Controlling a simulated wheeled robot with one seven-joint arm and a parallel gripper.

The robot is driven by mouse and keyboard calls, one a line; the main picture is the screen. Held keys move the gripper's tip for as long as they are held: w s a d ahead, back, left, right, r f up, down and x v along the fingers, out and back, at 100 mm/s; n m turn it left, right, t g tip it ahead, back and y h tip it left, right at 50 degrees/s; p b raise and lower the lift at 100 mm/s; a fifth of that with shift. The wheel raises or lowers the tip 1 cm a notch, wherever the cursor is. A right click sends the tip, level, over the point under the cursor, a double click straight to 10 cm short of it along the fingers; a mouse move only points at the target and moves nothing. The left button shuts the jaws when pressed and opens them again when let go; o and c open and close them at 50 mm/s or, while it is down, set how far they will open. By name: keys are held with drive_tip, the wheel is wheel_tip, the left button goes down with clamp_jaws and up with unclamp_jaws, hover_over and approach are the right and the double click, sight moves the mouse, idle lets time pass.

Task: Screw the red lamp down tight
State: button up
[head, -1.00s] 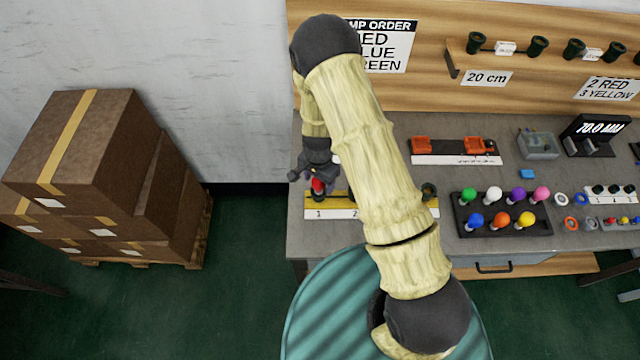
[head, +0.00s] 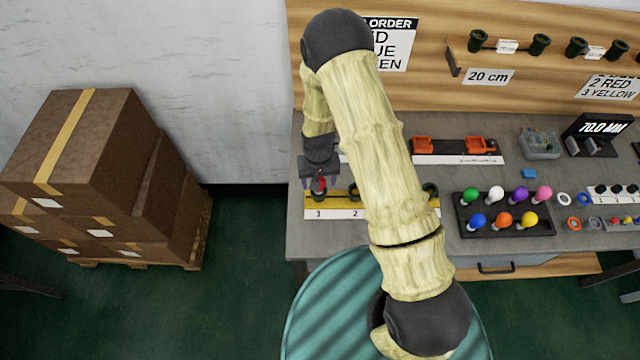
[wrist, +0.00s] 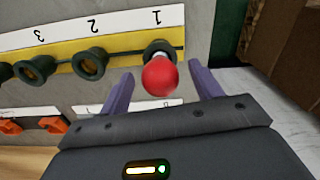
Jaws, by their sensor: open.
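The red lamp (wrist: 160,77) stands in the dark socket marked 1 (wrist: 158,48) on the yellow strip, as the wrist view shows. In the head view the red lamp (head: 320,185) is partly covered by my gripper (head: 318,178). In the wrist view my gripper (wrist: 160,88) is open, with one purple-grey finger on each side of the lamp and a gap to it on both sides. How far the lamp is screwed in cannot be told.
The socket marked 2 (wrist: 90,64) is empty, with another at its left. A dark tray (head: 462,215) with several coloured lamps lies to the right. Orange pieces (head: 424,145) stand behind the strip. Cardboard boxes (head: 70,150) are stacked left of the bench.

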drive_tip(key=n, duration=0.4)
drive_tip(key=shift+c, duration=0.4)
drive_tip(key=shift+b, duration=0.3)
drive_tip(key=c, duration=0.9)
drive_tip(key=shift+o, duration=0.2)
drive_tip(key=m, duration=0.4)
